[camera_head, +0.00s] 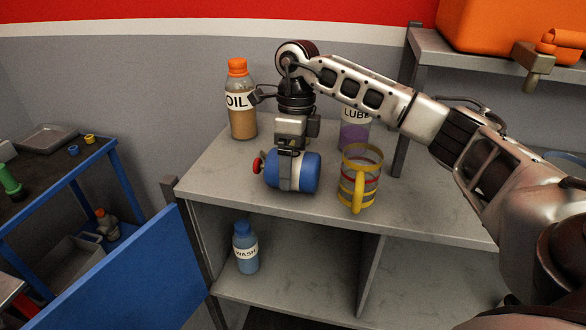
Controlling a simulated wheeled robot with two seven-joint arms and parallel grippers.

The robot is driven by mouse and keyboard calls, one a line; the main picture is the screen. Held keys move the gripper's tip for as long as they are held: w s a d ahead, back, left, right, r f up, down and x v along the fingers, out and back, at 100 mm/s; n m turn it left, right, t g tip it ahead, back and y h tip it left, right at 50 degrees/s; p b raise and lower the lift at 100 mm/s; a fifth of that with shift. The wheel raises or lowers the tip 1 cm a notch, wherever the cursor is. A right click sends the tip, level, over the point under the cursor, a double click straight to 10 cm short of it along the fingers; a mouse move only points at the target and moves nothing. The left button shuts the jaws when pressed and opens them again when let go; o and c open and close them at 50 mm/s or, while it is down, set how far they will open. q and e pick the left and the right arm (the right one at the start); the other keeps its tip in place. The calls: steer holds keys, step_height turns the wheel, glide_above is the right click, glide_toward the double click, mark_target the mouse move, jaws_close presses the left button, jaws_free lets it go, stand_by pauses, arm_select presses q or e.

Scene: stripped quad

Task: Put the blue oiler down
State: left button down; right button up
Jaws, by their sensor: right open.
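The blue oiler (306,172), a blue cylinder with a red knob at its left end, lies on its side on the grey bench top (225,170). My right gripper (286,172) comes down on it from above, with its grey fingers at the middle of the blue body. The gripper is open. The far finger is hidden behind the oiler, so I cannot tell whether it touches. My left gripper is not in view.
A yellow-handled mug (359,190) stands close on the oiler's right. An oil bottle (241,110) and a purple lube bottle (353,135) stand behind. A wash bottle (246,250) is on the shelf below. The bench's front left and right are clear.

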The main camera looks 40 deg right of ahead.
steer(key=shift+s+a+f, duration=0.1)
steer(key=shift+f, duration=0.7)
steer(key=c, duration=1.2)
steer(key=shift+c, duration=1.2)
steer(key=shift+r, duration=0.15)
